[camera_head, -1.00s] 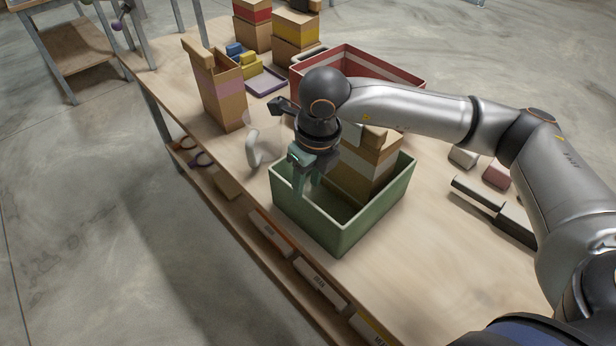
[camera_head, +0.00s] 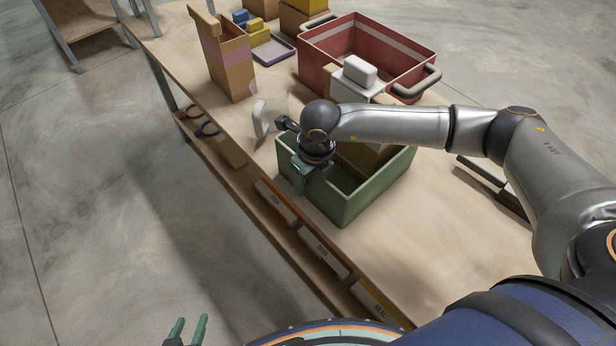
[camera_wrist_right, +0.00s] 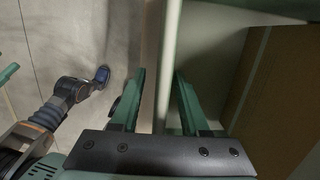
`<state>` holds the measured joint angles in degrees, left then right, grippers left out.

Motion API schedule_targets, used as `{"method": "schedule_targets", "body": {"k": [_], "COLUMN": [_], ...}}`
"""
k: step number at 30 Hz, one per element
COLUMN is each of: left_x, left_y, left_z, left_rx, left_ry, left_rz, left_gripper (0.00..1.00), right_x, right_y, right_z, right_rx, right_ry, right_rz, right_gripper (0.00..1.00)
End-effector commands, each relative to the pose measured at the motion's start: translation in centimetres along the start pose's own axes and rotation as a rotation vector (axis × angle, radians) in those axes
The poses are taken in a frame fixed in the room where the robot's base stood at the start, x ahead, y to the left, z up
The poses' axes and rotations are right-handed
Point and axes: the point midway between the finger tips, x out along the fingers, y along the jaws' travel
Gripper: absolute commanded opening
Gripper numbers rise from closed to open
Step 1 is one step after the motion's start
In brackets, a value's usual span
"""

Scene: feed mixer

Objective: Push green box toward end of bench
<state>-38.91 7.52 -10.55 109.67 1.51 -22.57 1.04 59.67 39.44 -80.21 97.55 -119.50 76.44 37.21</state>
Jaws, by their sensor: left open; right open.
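The green box (camera_head: 372,202) is an open bin standing on the wooden bench (camera_head: 425,235) near its long edge. A cardboard carton, partly hidden by my right arm, stands inside it. My right gripper (camera_head: 299,186) is at the left part of the green box. In the right wrist view its two green fingers (camera_wrist_right: 158,95) are apart, with the pale green box rim (camera_wrist_right: 169,55) running between them. I cannot tell whether they touch the wall. My left gripper (camera_head: 187,328) is open and empty at the bottom left, over the floor and away from the bench.
A red bin (camera_head: 318,66) with dark handles stands behind the green box. A tall cardboard box (camera_head: 228,65) and a white scoop-like item (camera_head: 261,120) are beyond, at the left. A purple tray (camera_head: 272,50) lies farther back. The bench's near right surface is clear.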

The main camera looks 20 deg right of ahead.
Motion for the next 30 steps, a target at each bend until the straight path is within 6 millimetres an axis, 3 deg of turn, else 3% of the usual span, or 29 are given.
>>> {"method": "schedule_targets", "body": {"k": [3, 15, 30], "left_x": [0.0, 0.0, 0.0], "left_y": [0.0, 0.0, 0.0], "left_z": [0.01, 0.0, -0.01], "left_rx": [0.0, 0.0, 0.0], "left_ry": [0.0, 0.0, 0.0], "left_rz": [0.0, 0.0, 0.0], "left_gripper": [0.5, 0.5, 0.5], "right_x": [-0.01, -0.05, -0.07], "right_y": [0.02, 0.03, 0.01], "right_z": [-0.01, 0.01, 0.02], "right_rx": [0.0, 0.0, 0.001], "right_ry": [0.0, 0.0, 0.0], "right_rz": [0.0, 0.001, 0.001], "right_gripper": [0.44, 0.0, 0.0]}}
